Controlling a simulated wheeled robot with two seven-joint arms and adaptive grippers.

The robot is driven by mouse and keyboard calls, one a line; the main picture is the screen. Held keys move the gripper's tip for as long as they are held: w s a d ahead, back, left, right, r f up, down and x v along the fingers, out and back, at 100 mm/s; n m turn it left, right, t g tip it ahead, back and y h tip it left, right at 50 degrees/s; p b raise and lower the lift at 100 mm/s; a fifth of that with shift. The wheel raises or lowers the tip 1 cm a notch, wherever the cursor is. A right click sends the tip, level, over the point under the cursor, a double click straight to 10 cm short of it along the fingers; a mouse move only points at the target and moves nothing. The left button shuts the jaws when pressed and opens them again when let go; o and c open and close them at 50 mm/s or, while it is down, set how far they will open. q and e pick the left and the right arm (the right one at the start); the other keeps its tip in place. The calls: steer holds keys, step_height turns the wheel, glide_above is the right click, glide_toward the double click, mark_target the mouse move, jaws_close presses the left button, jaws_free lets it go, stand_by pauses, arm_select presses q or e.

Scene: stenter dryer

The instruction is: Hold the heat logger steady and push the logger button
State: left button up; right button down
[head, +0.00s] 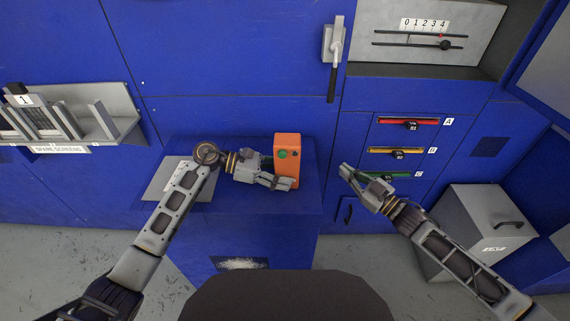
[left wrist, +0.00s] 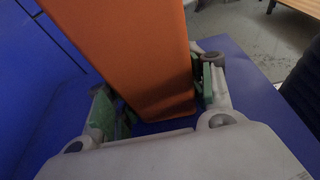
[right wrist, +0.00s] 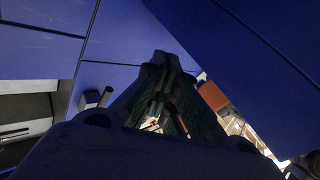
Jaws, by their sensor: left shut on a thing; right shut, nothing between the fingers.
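The heat logger (head: 287,166) is an orange upright box on the blue ledge in the head view. A round green button (head: 283,154) shows on its upper face, with a small dark spot beside it. My left gripper (head: 284,172) is shut on the logger from the left. In the left wrist view the orange box (left wrist: 140,50) stands between the two fingers of my left gripper (left wrist: 160,95). My right gripper (head: 346,170) is shut and empty, to the right of the logger and apart from it. The right wrist view shows its closed fingers (right wrist: 165,85) and an orange patch (right wrist: 212,95).
The blue ledge (head: 235,196) carries a grey plate (head: 165,182) at its left. Red, yellow and green handles (head: 408,122) are on the right panel. A lever (head: 333,60) hangs above. A spare screens rack (head: 115,115) is at left, a grey box (head: 480,225) at right.

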mark_target(282, 154)
steer(key=s+a+r+m, duration=0.1)
steer(key=s+a+m, duration=0.2)
steer(key=a, duration=0.1)
steer(key=s+a+r+m, duration=0.1)
steer(key=s+a+m, duration=0.1)
steer(key=s+a, duration=0.2)
steer(key=s+a+r+m+t, duration=0.1)
steer(key=s+a+m, duration=0.2)
steer(key=a, duration=0.2)
steer(key=shift+s+a+r+m, duration=0.2)
steer(key=shift+s+a+m, duration=0.1)
steer(key=s+a+r+m+y, duration=0.1)
steer(key=s+a+r+m, duration=0.5)
steer(key=s+a+r, duration=0.1)
steer(key=shift+s+r+m, duration=0.3)
steer(key=shift+s+r, duration=0.4)
steer(key=shift+s, duration=0.2)
steer(key=shift+w, duration=0.25)
steer(key=w, duration=0.8)
steer(key=shift+w+d, duration=0.15)
steer(key=shift+w, duration=0.05)
steer(key=shift+w, duration=0.6)
stand_by(1.0)
steer(key=shift+s, duration=0.65)
